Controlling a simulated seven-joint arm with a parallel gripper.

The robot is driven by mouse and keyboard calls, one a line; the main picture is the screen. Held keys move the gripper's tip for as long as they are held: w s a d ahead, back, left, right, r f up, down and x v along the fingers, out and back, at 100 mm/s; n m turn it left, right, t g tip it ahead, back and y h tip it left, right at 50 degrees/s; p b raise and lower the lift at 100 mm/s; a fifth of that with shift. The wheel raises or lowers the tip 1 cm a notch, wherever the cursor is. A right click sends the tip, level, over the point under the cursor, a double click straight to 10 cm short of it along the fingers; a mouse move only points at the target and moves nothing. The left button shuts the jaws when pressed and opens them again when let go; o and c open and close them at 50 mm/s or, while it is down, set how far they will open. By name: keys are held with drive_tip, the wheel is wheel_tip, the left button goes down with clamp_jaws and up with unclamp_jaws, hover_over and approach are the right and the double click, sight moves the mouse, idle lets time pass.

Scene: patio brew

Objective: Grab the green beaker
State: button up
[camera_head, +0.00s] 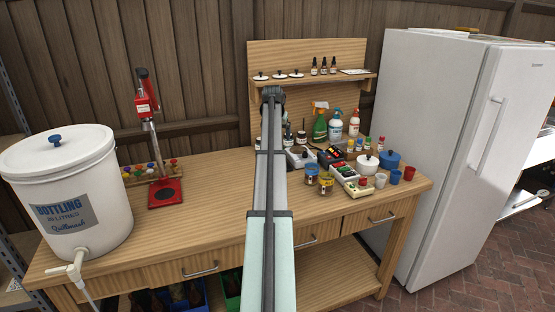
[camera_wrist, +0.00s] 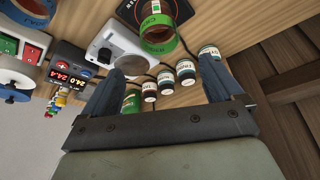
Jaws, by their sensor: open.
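My gripper (camera_wrist: 160,64) is open, its two dark fingers wide apart in the wrist view. A green-banded round vessel (camera_wrist: 156,18) with brown showing lies beyond the fingertips at the top of that view; I cannot tell whether it is the green beaker. Nothing is clearly held between the fingers. In the head view my arm covers the middle of the bench, and no green beaker can be made out there.
Small labelled bottles (camera_wrist: 167,78) stand near the fingers, beside a white round-topped device (camera_wrist: 113,46). Spray bottles (camera_head: 320,124), jars (camera_head: 326,185) and a white pot (camera_head: 367,164) crowd the right side. A white bucket (camera_head: 60,180) stands left. The bench's left-middle (camera_head: 215,190) is clear.

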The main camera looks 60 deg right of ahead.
drive_tip(key=shift+a+x, duration=0.15)
drive_tip(key=shift+x, duration=2.9)
drive_tip(key=shift+a+x, duration=0.2)
drive_tip(key=shift+x, duration=2.9)
drive_tip(key=shift+s+f, duration=0.1)
drive_tip(key=shift+f, duration=0.05)
drive_tip(key=shift+c, duration=0.3)
drive_tip(key=c, duration=1.1)
drive_tip(key=shift+r, duration=0.2)
drive_tip(key=shift+c, duration=0.2)
